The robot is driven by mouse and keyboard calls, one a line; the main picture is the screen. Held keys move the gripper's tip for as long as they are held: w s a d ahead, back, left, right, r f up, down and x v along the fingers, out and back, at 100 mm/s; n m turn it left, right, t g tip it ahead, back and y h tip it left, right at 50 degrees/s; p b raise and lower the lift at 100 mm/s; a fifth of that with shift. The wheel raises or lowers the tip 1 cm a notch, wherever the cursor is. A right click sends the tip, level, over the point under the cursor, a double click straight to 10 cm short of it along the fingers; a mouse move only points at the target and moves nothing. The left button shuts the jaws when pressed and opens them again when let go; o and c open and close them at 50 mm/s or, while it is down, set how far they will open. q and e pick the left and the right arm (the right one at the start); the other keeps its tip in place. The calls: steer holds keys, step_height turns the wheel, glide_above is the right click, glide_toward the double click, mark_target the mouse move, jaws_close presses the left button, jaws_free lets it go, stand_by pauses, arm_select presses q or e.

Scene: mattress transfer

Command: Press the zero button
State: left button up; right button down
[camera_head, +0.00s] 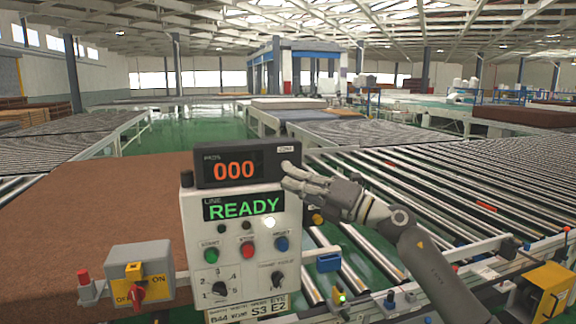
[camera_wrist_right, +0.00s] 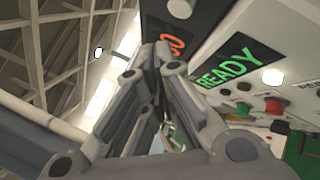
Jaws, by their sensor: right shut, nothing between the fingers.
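The dark position display (camera_head: 233,165) sits on top of the control panel and reads 000 in orange. A small pale label (camera_head: 285,149) is at its upper right corner, too small to read surely. A pale round button (camera_head: 287,165) shows below the label, close to my right fingertips. My right gripper (camera_head: 288,180) is shut and empty at the display's right end; I cannot tell whether it touches. In the right wrist view the shut fingers (camera_wrist_right: 160,50) point toward the display, and a pale round button (camera_wrist_right: 181,8) is at the top. My left gripper is not in view.
The panel (camera_head: 257,220) below has a green READY screen (camera_head: 241,206), a green button (camera_head: 211,255), a red button (camera_head: 247,251), a blue button (camera_head: 281,243) and knobs. A grey switch box (camera_head: 140,262) stands left. Roller conveyors (camera_head: 450,190) extend right.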

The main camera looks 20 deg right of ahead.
steer(key=s, duration=0.2)
steer(key=shift+s+p, duration=0.3)
steer(key=shift+s, duration=0.05)
stand_by(0.4)
